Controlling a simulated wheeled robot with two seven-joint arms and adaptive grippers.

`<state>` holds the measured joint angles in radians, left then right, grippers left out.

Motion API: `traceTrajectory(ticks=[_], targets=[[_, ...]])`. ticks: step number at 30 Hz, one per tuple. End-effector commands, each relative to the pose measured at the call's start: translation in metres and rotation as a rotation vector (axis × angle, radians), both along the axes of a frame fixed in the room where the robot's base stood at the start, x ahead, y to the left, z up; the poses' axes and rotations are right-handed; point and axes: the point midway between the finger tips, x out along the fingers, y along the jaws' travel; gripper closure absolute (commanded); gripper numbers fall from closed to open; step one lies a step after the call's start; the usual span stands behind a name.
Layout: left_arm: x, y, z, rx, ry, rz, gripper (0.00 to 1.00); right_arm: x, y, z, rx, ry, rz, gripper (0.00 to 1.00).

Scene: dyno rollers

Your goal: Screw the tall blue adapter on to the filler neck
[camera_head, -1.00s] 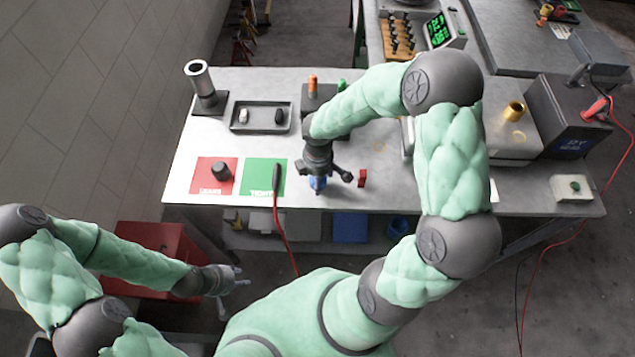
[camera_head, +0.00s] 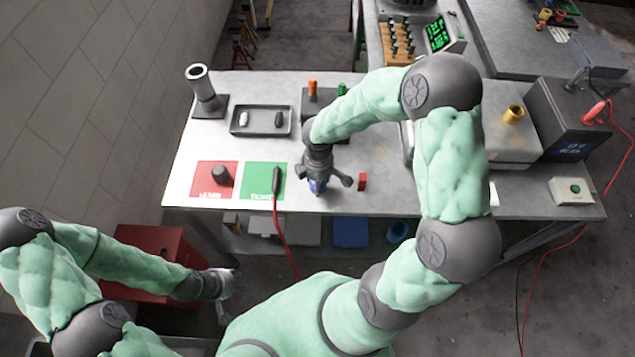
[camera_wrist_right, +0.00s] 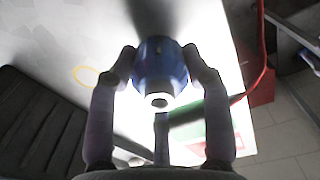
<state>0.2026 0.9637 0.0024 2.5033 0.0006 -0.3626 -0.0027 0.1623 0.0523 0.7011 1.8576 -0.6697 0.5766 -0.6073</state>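The blue adapter (camera_head: 318,187) stands on the table under my right gripper (camera_head: 322,184), partly hidden by it. In the right wrist view the adapter (camera_wrist_right: 160,68) is between the fingers of that gripper (camera_wrist_right: 162,75), with a pale ring and dark hole at its near end. The fingers are spread around it; firm contact does not show. A grey tube (camera_head: 201,88) on a dark base stands at the table's back left; I cannot tell for sure that it is the filler neck. My left gripper (camera_head: 228,286) is empty with fingers apart, in front of the table.
A dark tray (camera_head: 261,132) with two small parts lies behind. A red mat (camera_head: 206,190) with a dark knob and a green mat (camera_head: 258,176) with a black-handled tool are to the left. A small red block (camera_head: 362,181) is close on the right gripper's right. A brass fitting (camera_head: 514,112) is farther right.

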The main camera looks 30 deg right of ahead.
Motion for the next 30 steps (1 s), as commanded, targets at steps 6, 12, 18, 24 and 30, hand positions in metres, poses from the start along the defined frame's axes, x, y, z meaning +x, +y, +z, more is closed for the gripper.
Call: traceTrajectory(ticks=[6, 12, 18, 24, 30], targets=[[0.0, 0.0, 0.003, 0.0, 0.0, 0.0, 0.6, 0.0, 0.0, 0.003, 0.0, 0.0, 0.0, 0.85], [0.0, 0.0, 0.014, 0.0, 0.0, 0.0, 0.6, 0.0, 0.0, 0.017, -0.001, -0.001, 0.0, 0.85], [0.0, 0.0, 0.026, 0.0, 0.0, 0.0, 0.6, 0.0, 0.0, 0.031, -0.001, -0.001, 0.0, 0.85], [0.0, 0.0, 0.037, 0.0, 0.0, 0.0, 0.6, 0.0, 0.0, 0.044, 0.0, 0.0, 0.0, 0.85], [0.0, 0.0, 0.048, 0.0, 0.0, 0.0, 0.6, 0.0, 0.0, 0.058, 0.0, 0.0, 0.0, 0.85]])
